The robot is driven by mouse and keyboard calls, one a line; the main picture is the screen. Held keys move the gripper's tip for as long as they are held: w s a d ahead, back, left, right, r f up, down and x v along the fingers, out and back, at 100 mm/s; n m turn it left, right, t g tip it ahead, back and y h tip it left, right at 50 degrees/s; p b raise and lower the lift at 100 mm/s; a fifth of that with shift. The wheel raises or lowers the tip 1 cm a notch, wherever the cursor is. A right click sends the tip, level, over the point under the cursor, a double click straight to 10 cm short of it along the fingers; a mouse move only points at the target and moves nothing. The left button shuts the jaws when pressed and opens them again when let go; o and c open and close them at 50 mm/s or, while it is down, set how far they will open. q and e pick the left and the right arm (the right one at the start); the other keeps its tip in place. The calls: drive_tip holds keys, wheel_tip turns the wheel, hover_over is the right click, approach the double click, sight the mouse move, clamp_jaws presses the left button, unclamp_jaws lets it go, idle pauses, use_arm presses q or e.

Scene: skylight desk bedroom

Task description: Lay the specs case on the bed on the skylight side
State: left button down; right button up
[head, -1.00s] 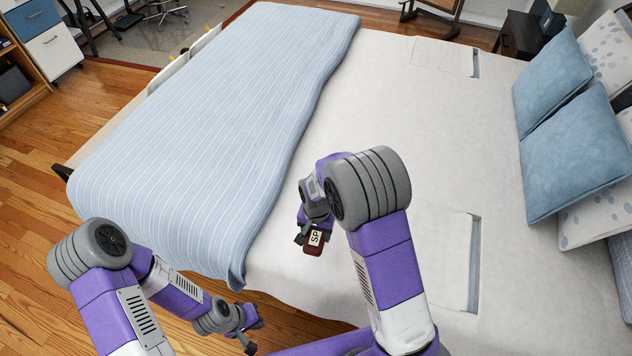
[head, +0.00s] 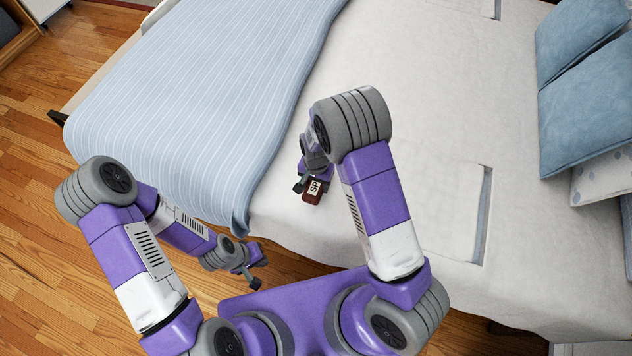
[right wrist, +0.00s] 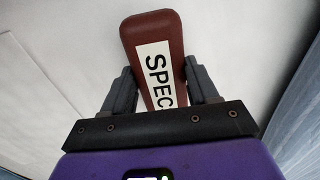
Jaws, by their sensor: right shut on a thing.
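The specs case (head: 313,197) is dark red with a white label; the label reads "SPEC" in the right wrist view (right wrist: 150,30). My right gripper (head: 305,186) is shut on it, with one finger on each side of the case in the right wrist view (right wrist: 160,85). The case is over the near part of the bed (head: 420,130), above white sheet; whether it touches the sheet I cannot tell. My left gripper (head: 252,272) hangs low over the wood floor, left of the bed's near edge, clear of the case. Its jaw opening is too small to judge.
A striped blue blanket (head: 200,100) covers the left part of the bed. Blue pillows (head: 595,115) lie at the right. The white sheet between them is clear, with a slot-like recess (head: 482,215). Wood floor (head: 40,240) lies at the left.

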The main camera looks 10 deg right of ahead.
sight(316, 183)
drive_tip(key=shift+r, duration=0.1)
drive_tip(key=o, duration=1.2)
drive_tip(key=shift+c, duration=0.2)
drive_tip(key=shift+r, duration=0.1)
wheel_tip(316, 183, up, 12)
drive_tip(key=p, duration=0.3)
